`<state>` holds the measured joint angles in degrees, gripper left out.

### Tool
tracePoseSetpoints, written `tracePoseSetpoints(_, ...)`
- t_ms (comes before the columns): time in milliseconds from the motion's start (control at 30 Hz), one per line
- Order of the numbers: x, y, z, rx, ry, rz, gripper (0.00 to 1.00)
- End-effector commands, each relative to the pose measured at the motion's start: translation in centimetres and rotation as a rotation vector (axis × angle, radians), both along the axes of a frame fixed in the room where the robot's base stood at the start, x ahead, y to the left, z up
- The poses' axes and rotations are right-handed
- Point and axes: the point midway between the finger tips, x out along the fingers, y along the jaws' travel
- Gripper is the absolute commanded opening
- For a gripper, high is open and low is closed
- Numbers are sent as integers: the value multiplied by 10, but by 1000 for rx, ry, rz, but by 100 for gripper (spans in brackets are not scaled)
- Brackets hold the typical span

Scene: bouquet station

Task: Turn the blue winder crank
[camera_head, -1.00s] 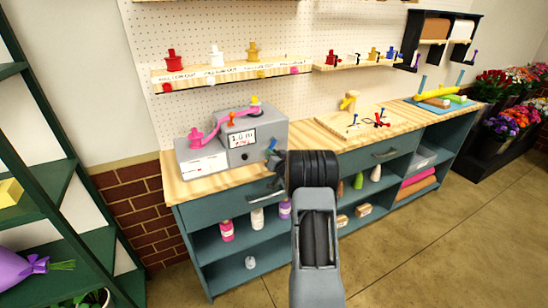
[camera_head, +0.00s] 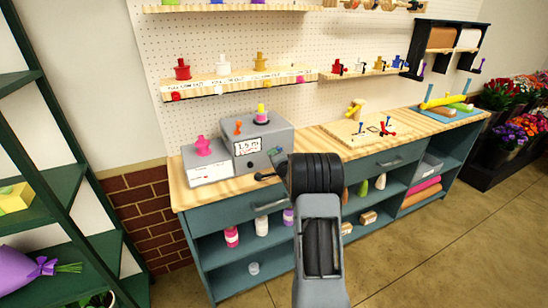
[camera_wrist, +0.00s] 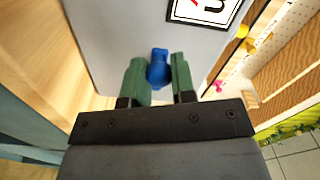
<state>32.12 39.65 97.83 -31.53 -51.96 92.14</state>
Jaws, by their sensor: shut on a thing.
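The grey winder machine (camera_head: 258,142) stands on the wooden bench top. Its display (camera_head: 246,147) reads about 1.5 m. The blue crank knob (camera_wrist: 158,70) shows at the machine's grey face in the wrist view, between the two green fingers of my gripper (camera_wrist: 157,77). My gripper is shut on this knob. In the head view my gripper (camera_head: 276,166) is at the machine's front right, and my wrist hides most of the crank. An orange knob and a yellow piece are on top.
A shelf (camera_head: 238,83) with red, white and yellow spools hangs on the pegboard behind. A wooden board (camera_head: 360,133) with small tools lies to the right on the bench. A green rack (camera_head: 60,215) stands at the left. The floor at right front is clear.

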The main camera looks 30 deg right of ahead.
Motion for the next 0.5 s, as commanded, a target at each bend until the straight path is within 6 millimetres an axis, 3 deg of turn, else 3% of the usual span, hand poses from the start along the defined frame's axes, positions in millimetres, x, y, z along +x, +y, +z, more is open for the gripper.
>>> tracePoseSetpoints(500,0,-2,13,256,-37,0,1)
